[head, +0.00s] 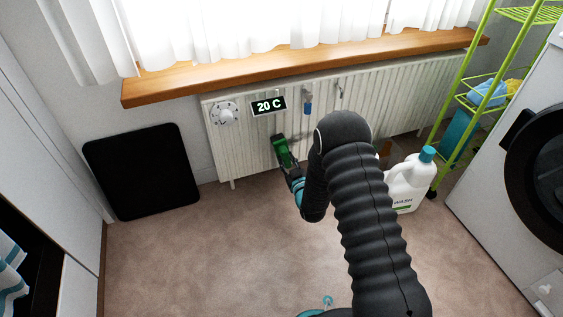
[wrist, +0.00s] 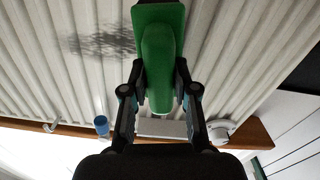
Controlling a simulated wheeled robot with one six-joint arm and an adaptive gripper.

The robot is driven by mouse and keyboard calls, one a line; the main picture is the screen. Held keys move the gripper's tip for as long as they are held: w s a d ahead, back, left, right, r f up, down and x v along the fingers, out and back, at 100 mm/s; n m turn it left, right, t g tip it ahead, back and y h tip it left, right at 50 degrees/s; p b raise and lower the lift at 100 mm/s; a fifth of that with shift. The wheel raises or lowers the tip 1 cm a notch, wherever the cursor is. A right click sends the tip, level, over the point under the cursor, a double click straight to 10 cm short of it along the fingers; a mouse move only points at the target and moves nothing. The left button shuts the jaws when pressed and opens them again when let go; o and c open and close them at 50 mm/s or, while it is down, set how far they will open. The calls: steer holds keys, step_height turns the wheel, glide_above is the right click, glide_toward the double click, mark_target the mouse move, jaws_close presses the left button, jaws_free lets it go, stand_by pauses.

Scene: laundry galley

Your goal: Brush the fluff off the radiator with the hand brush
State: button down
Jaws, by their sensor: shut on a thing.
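The hand brush (head: 284,152) has a green body and is held in my gripper (head: 292,172), up against the front of the cream ribbed radiator (head: 370,92). In the wrist view the brush (wrist: 160,45) lies between the two fingers of my gripper (wrist: 159,95), which are shut on it. In the head view my arm hides part of the radiator, and I cannot make out the fluff. The bristles are hidden.
The radiator carries a dial (head: 225,113), a "20 C" display (head: 268,105) and a small blue item (head: 308,103). A wooden sill (head: 300,62) juts out above. A white wash bottle (head: 408,183) and green rack (head: 458,125) stand right. A black panel (head: 142,170) leans left. Front-left carpet (head: 190,250) is clear.

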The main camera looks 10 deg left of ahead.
steer(key=w+d, duration=0.7)
steer(key=d, duration=0.3)
steer(key=shift+w+d, duration=0.15)
steer(key=shift+w, duration=0.05)
stand_by(1.1)
steer(key=d, duration=0.1)
steer(key=w+d, duration=0.1)
steer(key=shift+w+d+r, duration=0.1)
steer(key=shift+w+d, duration=0.1)
steer(key=shift+d, duration=0.2)
steer(key=shift+a, duration=0.1)
